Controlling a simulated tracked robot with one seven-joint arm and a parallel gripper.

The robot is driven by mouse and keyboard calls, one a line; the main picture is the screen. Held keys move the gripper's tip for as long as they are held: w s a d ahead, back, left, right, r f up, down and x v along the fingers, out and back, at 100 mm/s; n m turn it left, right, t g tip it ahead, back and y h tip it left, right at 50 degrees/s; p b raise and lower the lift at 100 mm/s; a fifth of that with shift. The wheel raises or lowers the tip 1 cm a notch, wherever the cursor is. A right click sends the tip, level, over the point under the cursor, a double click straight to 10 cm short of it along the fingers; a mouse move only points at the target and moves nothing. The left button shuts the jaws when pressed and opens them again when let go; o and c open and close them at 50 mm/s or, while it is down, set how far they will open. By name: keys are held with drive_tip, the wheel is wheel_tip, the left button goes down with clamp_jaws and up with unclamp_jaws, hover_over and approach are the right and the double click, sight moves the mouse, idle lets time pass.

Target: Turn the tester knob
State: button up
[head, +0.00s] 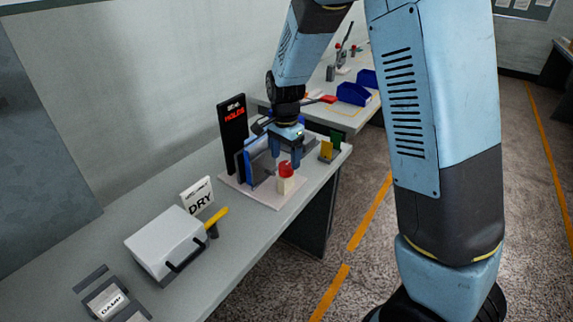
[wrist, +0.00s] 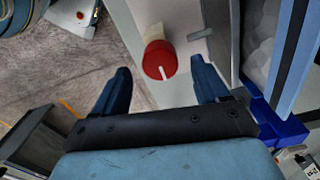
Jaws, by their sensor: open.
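The tester knob is red with a white pointer line. In the head view the knob (head: 286,169) sits on top of a small cream post on the tester's pale base plate (head: 262,194). In the wrist view the knob (wrist: 160,60) lies just beyond and between the fingertips, apart from both. My gripper (head: 288,160) points down over the tester, close to the knob; it also shows in the wrist view (wrist: 162,82), open and empty. A black display panel (head: 233,133) with red lit lettering stands at the back of the tester.
A blue panel (head: 262,160) stands upright just left of my gripper. Yellow (head: 326,150) and green (head: 336,139) pieces stand to the right. A white box with a dark handle (head: 165,243), a DRY sign (head: 197,196) and a yellow lever (head: 217,219) are nearer on the bench.

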sight(287, 165)
wheel_tip(287, 165, up, 10)
drive_tip(key=shift+f, duration=0.15)
idle(0.3)
drive_tip(key=shift+d, duration=0.1)
drive_tip(key=s+d+r+n+t+y, duration=0.15)
drive_tip(key=s+d+r+n, duration=0.25)
drive_tip(key=s+d+r, duration=0.7)
drive_tip(key=s+d+r+n+t, duration=0.1)
drive_tip(key=s+d+n+t, duration=0.1)
drive_tip(key=s+d, duration=0.2)
drive_tip(key=s+d+r+n+t+h, duration=0.1)
drive_tip(key=s+d+n+t, duration=0.1)
drive_tip(key=s, duration=0.8)
drive_tip(key=shift+d+n, duration=0.7)
drive_tip(key=shift+d, duration=0.55)
drive_tip(key=shift+h, duration=0.25)
idle(1.8)
